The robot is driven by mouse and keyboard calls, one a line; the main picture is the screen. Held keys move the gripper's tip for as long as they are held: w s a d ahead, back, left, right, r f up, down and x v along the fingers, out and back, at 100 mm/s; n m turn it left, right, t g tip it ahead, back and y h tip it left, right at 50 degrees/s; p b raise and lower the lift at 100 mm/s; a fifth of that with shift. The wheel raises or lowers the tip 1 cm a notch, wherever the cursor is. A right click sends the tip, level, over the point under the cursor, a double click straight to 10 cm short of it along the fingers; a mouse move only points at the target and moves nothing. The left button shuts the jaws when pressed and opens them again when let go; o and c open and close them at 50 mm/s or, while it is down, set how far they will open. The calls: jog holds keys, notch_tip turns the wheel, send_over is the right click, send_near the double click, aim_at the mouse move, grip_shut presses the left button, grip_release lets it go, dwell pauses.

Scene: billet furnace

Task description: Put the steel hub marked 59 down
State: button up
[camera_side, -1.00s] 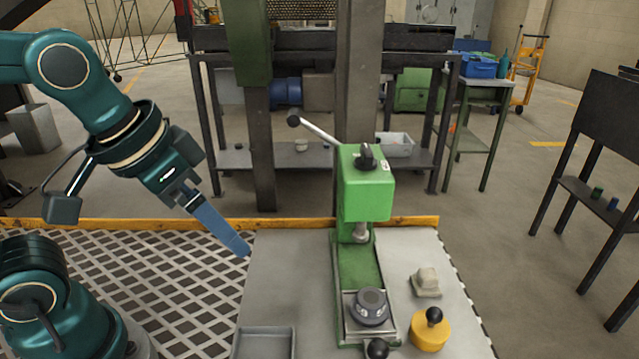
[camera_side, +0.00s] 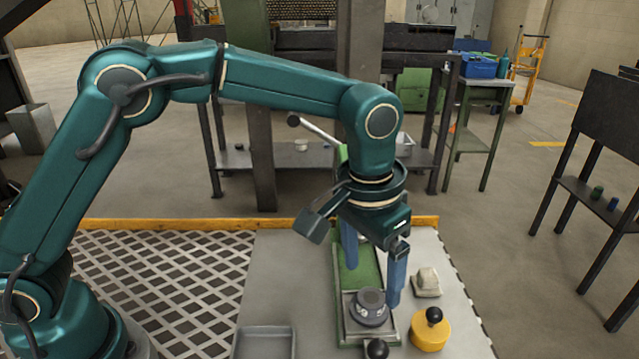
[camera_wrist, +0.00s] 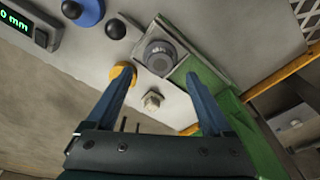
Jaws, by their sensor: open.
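The steel hub (camera_side: 369,307), a dark grey round piece, sits on the square plate (camera_side: 350,333) at the front of the green press (camera_side: 352,282). It also shows in the wrist view (camera_wrist: 159,56), flat on its plate; its mark is too small to read. My gripper (camera_side: 372,285) is over the press bed, pointing down, with its blue fingers spread. In the wrist view my gripper (camera_wrist: 159,75) has a wide gap with nothing held in it, and the hub appears just beyond the fingertips. I cannot tell whether a finger touches it. My arm hides most of the press head.
A yellow piece with a black knob (camera_side: 430,330) and a pale block (camera_side: 427,283) stand right of the press. A black knob (camera_side: 376,349) is at its front. A grey tray (camera_side: 264,342) lies left. The wrist view shows a blue knobbed piece (camera_wrist: 84,10) and a display (camera_wrist: 22,25).

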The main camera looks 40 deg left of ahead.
aim_at(371, 298)
jog(key=shift+w+f, duration=0.15)
jog(key=shift+f, duration=1.05)
jog(key=shift+w+f, duration=0.1)
jog(key=shift+f, duration=1.1)
grip_shut()
